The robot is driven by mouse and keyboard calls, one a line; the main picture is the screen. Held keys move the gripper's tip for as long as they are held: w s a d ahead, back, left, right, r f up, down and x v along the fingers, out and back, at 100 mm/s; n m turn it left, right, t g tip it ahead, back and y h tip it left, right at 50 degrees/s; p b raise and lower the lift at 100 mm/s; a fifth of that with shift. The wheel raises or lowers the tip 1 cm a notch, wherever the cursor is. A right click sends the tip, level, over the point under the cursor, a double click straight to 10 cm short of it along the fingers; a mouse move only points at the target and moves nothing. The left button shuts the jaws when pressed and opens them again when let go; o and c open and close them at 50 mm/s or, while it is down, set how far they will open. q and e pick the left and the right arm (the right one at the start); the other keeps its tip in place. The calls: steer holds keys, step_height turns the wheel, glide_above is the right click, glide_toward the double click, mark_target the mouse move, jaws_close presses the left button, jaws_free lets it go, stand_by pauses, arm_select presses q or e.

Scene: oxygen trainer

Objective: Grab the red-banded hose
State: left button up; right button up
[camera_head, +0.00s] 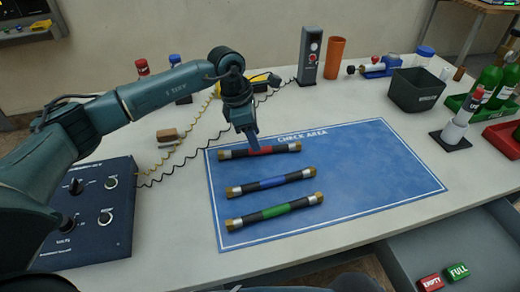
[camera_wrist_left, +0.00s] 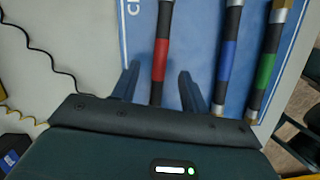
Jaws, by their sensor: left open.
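The red-banded hose (camera_head: 283,148) lies at the back of three short black hoses with brass ends, on the blue check-area mat (camera_head: 385,170). The blue-banded hose (camera_head: 272,182) and the green-banded hose (camera_head: 276,211) lie in front of it. My left gripper (camera_head: 254,150) is over the red-banded hose, pointing down. In the left wrist view, the red-banded hose (camera_wrist_left: 160,62) runs between the two open fingers (camera_wrist_left: 158,82), with a gap on each side. Its near end is hidden by the gripper body. My right gripper is not in view.
A dark control box (camera_head: 85,215) with knobs stands at the left. A black bin (camera_head: 417,90), an orange cup (camera_head: 334,58) and a grey device (camera_head: 310,55) stand at the back. An open drawer (camera_head: 420,240) is at the lower right. The mat's right half is clear.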

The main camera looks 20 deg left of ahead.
arm_select(q)
steer(key=x, duration=0.4)
steer(key=shift+c, duration=0.6)
jaws_close()
